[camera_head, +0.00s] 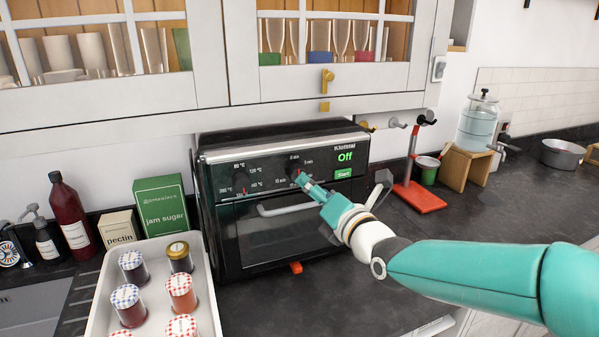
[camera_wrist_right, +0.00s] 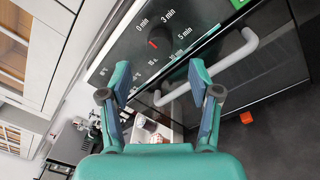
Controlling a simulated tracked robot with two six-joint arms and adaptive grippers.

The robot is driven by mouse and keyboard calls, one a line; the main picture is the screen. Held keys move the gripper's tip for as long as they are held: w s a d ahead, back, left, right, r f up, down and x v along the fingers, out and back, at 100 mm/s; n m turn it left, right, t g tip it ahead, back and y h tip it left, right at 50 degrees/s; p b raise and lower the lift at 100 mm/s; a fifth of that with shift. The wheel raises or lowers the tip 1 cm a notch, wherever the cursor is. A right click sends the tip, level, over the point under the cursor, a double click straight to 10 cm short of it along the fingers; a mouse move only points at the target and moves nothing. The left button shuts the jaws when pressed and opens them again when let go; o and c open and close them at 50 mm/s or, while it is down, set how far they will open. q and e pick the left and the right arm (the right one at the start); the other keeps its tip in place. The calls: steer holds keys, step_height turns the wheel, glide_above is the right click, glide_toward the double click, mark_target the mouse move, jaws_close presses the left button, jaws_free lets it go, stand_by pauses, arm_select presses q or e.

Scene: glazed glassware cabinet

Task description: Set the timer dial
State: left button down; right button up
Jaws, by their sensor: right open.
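The timer dial (camera_wrist_right: 160,38) is a dark round knob with a red mark on the oven's front panel. In the right wrist view, labels such as 0 min, 3 min and 5 min surround it. I cannot read its exact setting. My right gripper (camera_head: 304,178) points at the dial in the head view and partly covers it. In the wrist view its two fingers (camera_wrist_right: 158,72) are apart, with the dial ahead of the gap and nothing between them. The oven (camera_head: 282,206) shows a green "Off" display (camera_head: 346,156) and a green Start button (camera_head: 343,174). My left gripper is out of view.
A temperature dial (camera_head: 241,183) is left of the timer dial. The oven's handle (camera_head: 287,208) runs below. A tray (camera_head: 97,314) of jars stands front left, near a jam sugar box (camera_head: 163,210). Wall cabinets (camera_head: 330,82) overhang the oven. A red stand (camera_head: 420,198) is right.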

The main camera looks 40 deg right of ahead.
mark_target(297, 174)
steer(key=w, duration=0.2)
steer(key=w+p, duration=0.1)
steer(key=w, duration=0.1)
steer(key=w+d, duration=0.1)
steer(key=w, duration=0.1)
steer(key=shift+w+p, duration=0.15)
steer(key=shift+p, duration=0.25)
